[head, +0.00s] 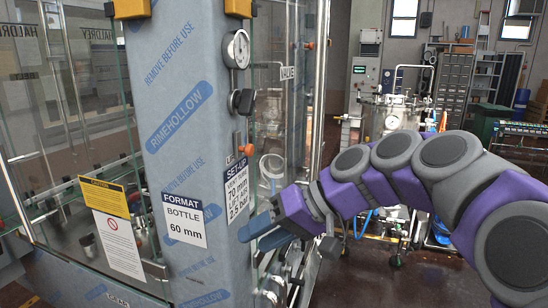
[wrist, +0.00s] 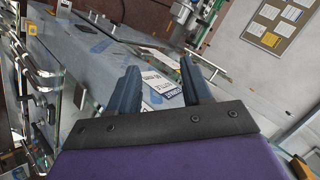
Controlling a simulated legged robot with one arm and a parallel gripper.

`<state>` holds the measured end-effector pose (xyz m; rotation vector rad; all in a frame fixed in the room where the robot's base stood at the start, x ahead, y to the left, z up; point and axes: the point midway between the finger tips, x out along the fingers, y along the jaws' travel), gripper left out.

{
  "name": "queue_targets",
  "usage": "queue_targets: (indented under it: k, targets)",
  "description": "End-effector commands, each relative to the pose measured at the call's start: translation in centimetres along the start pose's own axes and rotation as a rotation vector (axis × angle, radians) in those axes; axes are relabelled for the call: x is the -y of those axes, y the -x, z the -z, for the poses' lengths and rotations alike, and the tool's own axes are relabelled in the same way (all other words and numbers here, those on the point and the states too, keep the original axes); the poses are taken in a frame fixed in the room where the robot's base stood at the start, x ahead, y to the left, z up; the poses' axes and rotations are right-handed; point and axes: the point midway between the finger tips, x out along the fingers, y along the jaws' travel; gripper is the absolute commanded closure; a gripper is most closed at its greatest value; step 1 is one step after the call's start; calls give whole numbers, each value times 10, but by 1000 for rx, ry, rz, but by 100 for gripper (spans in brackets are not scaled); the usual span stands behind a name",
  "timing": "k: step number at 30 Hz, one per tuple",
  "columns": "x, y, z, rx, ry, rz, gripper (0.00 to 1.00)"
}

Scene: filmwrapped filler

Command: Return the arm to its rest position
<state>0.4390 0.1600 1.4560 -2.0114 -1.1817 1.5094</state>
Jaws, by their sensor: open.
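My gripper (head: 252,232) is at the end of my purple and grey arm, which reaches in from the right in the head view. It points left, in front of the lower right edge of the film-wrapped column (head: 180,100) and below its set-up label (head: 238,190). Whether it touches the column cannot be told. In the wrist view my gripper (wrist: 158,72) has its two dark blue fingers apart, with nothing held between them. The white format label (wrist: 165,88) shows beyond the gap. It also shows in the head view (head: 184,218).
A steel vessel (head: 395,112) stands behind my arm. A notice board (wrist: 273,25) hangs on the wall.

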Motion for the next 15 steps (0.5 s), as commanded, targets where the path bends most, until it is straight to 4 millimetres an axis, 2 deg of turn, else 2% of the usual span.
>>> queue_targets:
  k: [1, 7, 11, 15]
  targets:
    - [-7, -11, -26, 37, -23, -51, 51]
    - [-53, -41, -127, 184, -140, -283, 51]
    - [-88, -46, -195, 258, -216, -447, 51]
    - [-127, -40, -269, 326, -298, -620, 51]
